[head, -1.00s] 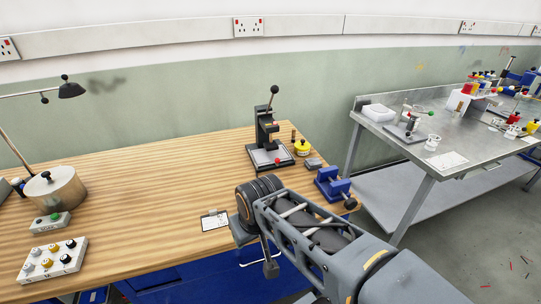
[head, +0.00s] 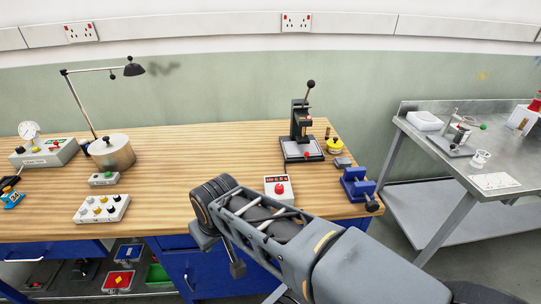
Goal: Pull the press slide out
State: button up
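The press (head: 299,122) stands at the right part of the wooden bench, near the back. It is black and upright, with a ball-topped lever above it. Its slide (head: 304,151) is a grey plate low at the base, with a red knob at the front; how far it sits in or out is too small to tell. My arm reaches in from the lower right, and my gripper (head: 236,264) seems to hang down at the bench's front edge, well apart from the press. Its fingers are not clear, and I see nothing held.
A white box with a red button (head: 279,190) lies between my arm and the press. A blue vice (head: 358,186), a yellow round thing (head: 335,146) and a small grey block (head: 343,162) are right of the press. The bench middle is clear.

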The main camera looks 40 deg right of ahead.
aim_at(292, 150)
jog(key=u, duration=0.45)
jog(key=k, duration=0.3)
jog(key=z, duration=1.15)
jog(key=i, duration=0.5)
jog(key=z, duration=0.05)
